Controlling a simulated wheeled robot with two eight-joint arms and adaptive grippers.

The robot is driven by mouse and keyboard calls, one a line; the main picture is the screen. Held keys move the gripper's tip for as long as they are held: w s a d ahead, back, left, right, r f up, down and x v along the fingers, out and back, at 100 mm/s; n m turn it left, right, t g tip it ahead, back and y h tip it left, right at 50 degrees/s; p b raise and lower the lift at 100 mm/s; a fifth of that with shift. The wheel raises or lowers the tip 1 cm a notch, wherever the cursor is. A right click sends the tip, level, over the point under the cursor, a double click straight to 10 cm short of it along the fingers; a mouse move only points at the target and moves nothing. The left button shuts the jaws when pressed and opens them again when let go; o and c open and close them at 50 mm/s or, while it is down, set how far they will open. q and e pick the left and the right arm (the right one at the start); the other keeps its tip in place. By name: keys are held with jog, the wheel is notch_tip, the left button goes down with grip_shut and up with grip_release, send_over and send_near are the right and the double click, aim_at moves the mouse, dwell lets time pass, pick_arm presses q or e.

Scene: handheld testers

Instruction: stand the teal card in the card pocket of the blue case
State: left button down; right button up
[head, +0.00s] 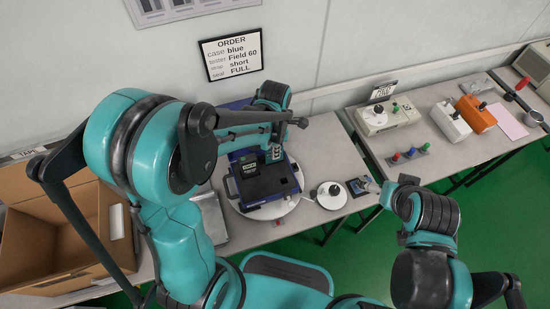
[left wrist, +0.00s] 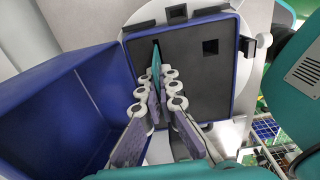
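The blue case (head: 236,193) stands open on a round white turntable, with dark foam or lining in its base. In the left wrist view its base (left wrist: 240,85) is at the top middle and its open blue lid (left wrist: 60,100) at the left. My left gripper (head: 275,153) is over the case. In the left wrist view its fingers (left wrist: 158,90) are close together around the thin teal card (left wrist: 156,62), seen nearly edge-on. The card's far end is by a dark slot in the base; whether it is inside cannot be told. My right arm's end (head: 408,183) is right of the turntable; its fingers are unclear.
A small round white stand (head: 331,195) and a dark blue panel (head: 358,187) are right of the case. An open cardboard box (head: 60,235) is at the left. Several testers, including an orange one (head: 476,113), stand on the right table. An order sign (head: 232,54) hangs behind.

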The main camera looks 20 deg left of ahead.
aim_at(275, 162)
pick_arm(q)
jog(key=shift+f+b, duration=0.65)
jog(key=shift+f, duration=1.1)
jog(key=shift+f, duration=0.2)
jog(key=c, duration=2)
grip_release()
jog(key=shift+c, duration=0.2)
jog(key=shift+o, duration=0.2)
